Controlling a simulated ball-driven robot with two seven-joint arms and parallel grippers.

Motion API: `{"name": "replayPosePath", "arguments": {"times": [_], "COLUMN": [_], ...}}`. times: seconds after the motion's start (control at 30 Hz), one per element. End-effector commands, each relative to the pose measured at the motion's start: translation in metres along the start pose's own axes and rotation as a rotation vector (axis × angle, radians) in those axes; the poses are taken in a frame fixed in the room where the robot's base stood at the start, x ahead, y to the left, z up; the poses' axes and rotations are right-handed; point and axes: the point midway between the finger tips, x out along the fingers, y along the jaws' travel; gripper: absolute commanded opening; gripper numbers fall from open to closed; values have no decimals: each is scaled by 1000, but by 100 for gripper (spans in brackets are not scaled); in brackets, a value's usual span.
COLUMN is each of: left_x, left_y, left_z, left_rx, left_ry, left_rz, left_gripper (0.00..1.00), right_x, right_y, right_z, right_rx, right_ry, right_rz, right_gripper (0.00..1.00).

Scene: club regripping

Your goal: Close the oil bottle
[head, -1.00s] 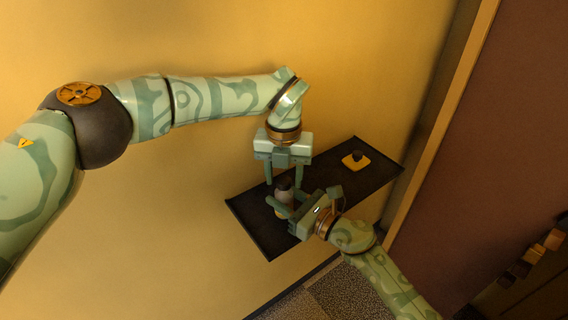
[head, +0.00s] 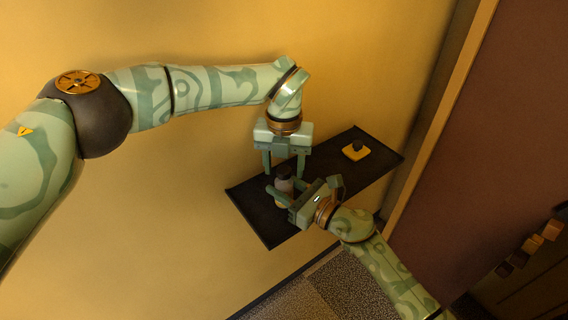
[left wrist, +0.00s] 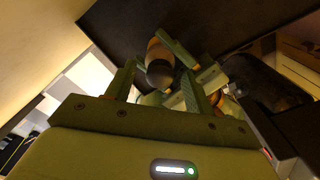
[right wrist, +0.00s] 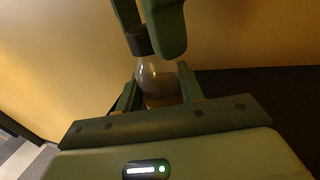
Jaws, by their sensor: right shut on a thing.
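The oil bottle (head: 284,185) stands upright on the dark shelf. In the right wrist view the bottle (right wrist: 156,75) is clear glass with amber oil and a dark cap (right wrist: 139,40) sitting on its neck. My right gripper (head: 277,197) comes from the right and is shut on the bottle's body. My left gripper (head: 283,174) points down above the bottle. Its fingers are apart, one on each side of the cap, with gaps visible in the left wrist view, where the cap (left wrist: 160,74) shows from above. Whether the cap is fully seated I cannot tell.
The dark rimmed shelf (head: 325,175) stands against the yellow wall. A yellow block (head: 355,153) with a small dark piece on top sits towards its right end. The shelf between that block and my grippers is clear. A brown panel (head: 480,130) rises at the right.

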Motion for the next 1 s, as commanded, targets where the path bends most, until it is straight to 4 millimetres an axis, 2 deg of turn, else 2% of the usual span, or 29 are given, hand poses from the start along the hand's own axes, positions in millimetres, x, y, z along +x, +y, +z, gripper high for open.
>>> {"name": "replayPosePath", "arguments": {"times": [0.27,0.37,0.7,0.83,1.0], "left_x": [-6,-20,-90,-109,-119], "left_y": [0,0,0,0,0], "left_z": [1,1,1,1,1], "left_rx": [0,0,-1,-1,1], "left_ry": [-2,-2,-4,-1,0], "left_rz": [0,0,0,0,0], "left_gripper": [53,53,53,53,53], "right_x": [0,0,0,0,0], "right_y": [0,0,0,0,0], "right_z": [0,0,0,0,0], "right_rx": [0,0,0,0,0], "right_ry": [0,0,0,0,0], "right_rz": [0,0,0,0,0], "right_gripper": [0,0,0,0,0]}}
